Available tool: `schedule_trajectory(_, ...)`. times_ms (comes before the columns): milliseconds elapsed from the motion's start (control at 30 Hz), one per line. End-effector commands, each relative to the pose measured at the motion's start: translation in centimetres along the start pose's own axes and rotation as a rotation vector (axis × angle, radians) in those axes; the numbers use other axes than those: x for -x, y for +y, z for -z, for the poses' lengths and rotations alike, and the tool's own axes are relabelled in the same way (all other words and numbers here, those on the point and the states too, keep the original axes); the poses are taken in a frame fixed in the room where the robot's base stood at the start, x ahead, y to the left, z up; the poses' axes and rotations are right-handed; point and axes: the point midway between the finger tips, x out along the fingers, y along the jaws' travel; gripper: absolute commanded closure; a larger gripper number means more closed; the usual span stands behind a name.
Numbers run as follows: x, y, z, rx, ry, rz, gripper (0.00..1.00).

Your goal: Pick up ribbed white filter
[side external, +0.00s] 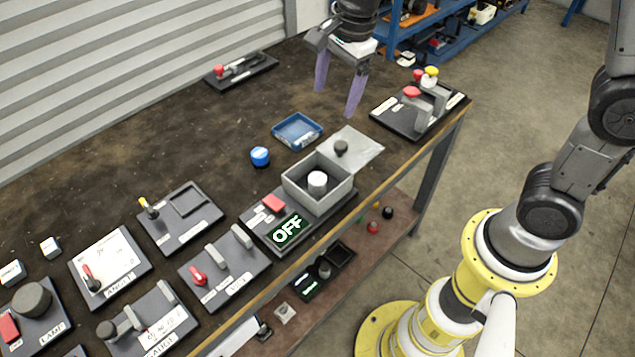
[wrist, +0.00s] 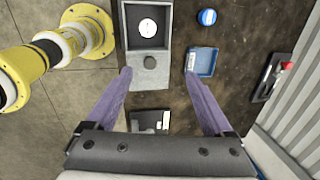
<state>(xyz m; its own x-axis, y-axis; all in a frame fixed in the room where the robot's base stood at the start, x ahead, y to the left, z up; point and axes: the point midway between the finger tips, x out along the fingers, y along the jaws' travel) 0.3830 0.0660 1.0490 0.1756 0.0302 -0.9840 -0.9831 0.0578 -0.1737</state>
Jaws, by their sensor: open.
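The ribbed white filter (side external: 317,180) stands upright in the open grey box (side external: 296,190). In the wrist view the filter (wrist: 148,27) shows from above as a white disc inside the box; its ribs are too small to make out. My gripper (side external: 336,100) is open and empty, with two purple fingers pointing down. It hangs above the table's far right part, behind and to the right of the box. In the wrist view the fingertips (wrist: 159,74) are spread wide, with the box beyond them.
A grey lid with a dark knob (side external: 356,152) lies against the box. A blue tray (side external: 297,131) and a blue-capped jar (side external: 260,156) are close by. A black panel with red and yellow knobs (side external: 418,104) is at the table's right end.

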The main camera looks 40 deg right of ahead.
Motion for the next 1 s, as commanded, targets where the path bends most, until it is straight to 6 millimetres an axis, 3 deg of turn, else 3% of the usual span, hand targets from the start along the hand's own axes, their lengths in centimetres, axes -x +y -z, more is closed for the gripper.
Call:
schedule_trajectory(33,-2.1,-0.4,-0.8,0.0,0.007,-0.042,0.14)
schedule_trajectory(200,-6.7,-0.4,-2.2,0.036,0.027,-0.137,0.14)
schedule_trajectory(467,-9.7,0.7,-2.7,0.056,0.037,-0.181,0.14)
schedule_trajectory(800,-15.5,1.8,-2.5,0.056,0.036,-0.18,0.14)
schedule_trajectory(1000,-16.8,2.0,-2.5,0.056,0.036,-0.178,0.14)
